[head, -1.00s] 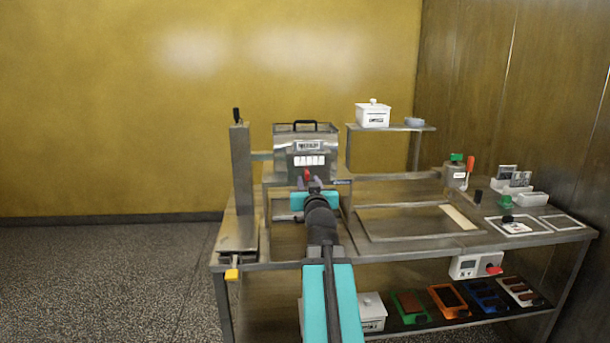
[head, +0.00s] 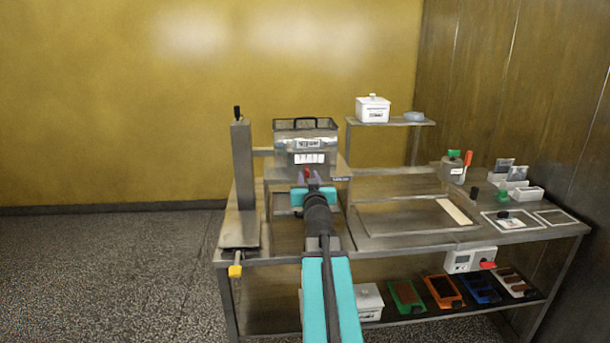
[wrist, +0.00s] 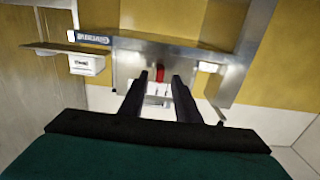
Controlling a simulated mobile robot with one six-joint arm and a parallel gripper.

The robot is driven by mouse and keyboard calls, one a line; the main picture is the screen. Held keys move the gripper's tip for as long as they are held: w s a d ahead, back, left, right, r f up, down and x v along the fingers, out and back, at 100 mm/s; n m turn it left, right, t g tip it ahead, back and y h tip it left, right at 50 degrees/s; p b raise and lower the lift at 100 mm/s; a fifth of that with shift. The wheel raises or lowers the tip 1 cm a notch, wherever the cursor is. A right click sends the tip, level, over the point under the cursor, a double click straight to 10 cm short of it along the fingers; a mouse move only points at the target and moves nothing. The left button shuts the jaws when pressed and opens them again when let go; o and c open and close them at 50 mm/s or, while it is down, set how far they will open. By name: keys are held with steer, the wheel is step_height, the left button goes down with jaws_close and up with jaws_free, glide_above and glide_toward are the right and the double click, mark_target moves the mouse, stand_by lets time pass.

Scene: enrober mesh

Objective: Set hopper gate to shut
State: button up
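The metal hopper (head: 322,138) stands on a raised stand at the back of the bench. Its front has a white marked plate (head: 308,158) with a small red lever (head: 307,173) below it. In the wrist view the red lever (wrist: 160,73) lies between the tips of my gripper (wrist: 160,77), with a gap on each side. My gripper (head: 311,183) is open in front of the hopper and points at it. The lever's base and the gate's position are too small to read.
A metal post with a black handle (head: 243,175) stands left of the hopper. A shelf with a white box (head: 373,109) is behind right. A small pot with a red handle (head: 455,171) and cards stand on the right. Coloured trays (head: 443,291) lie on the lower shelf.

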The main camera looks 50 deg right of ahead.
steer(key=shift+x, duration=0.8)
jaws_close()
